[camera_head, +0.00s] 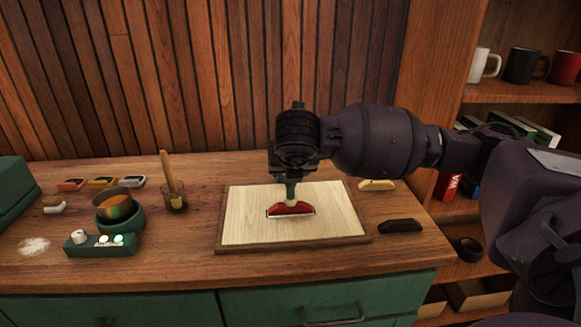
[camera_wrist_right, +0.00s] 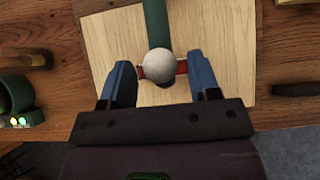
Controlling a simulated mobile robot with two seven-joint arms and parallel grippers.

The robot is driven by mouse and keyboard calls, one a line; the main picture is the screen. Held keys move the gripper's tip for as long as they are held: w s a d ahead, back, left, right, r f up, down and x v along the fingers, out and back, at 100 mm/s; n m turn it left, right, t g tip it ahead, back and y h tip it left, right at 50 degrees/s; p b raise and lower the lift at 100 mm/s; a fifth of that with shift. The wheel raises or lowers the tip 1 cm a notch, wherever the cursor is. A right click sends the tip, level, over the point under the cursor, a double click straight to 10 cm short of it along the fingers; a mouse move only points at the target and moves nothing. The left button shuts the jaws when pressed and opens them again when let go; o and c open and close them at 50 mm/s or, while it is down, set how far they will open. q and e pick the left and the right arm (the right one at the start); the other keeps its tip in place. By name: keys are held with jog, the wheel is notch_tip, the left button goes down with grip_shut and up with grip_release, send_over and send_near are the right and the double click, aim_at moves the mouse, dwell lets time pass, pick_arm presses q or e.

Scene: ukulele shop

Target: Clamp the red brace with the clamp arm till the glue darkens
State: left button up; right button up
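The red brace (camera_head: 293,209) lies on the pale wood panel (camera_head: 245,215), with a thin pale line along its lower edge. My right gripper (camera_head: 290,183) is directly above it, pointing down. In the right wrist view, the right gripper (camera_wrist_right: 161,84) is open. Its blue fingers stand on either side of a pale round knob (camera_wrist_right: 159,62), with gaps to both. A green bar, seemingly the clamp arm (camera_wrist_right: 155,25), runs up from the knob. Red brace ends (camera_wrist_right: 181,68) show beside the knob; its middle is hidden. I cannot tell whether the knob touches it. My left gripper is not in view.
A cream brace (camera_head: 376,185) and a dark brace (camera_head: 400,226) lie right of the panel. On the left stand a brush jar (camera_head: 174,201), a pot (camera_head: 115,208) of orange liquid and a green box (camera_head: 100,243) with lit lamps. A shelf with mugs (camera_head: 484,65) is at right.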

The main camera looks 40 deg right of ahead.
jog(key=shift+s+r, duration=0.15)
jog(key=shift+r, duration=0.15)
pick_arm(q)
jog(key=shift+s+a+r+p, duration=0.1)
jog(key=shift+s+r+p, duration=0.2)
jog(key=shift+p, duration=0.45)
pick_arm(e)
jog(key=v, duration=1)
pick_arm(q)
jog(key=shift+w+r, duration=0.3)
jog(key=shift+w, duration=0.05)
pick_arm(e)
jog(key=shift+a, duration=0.1)
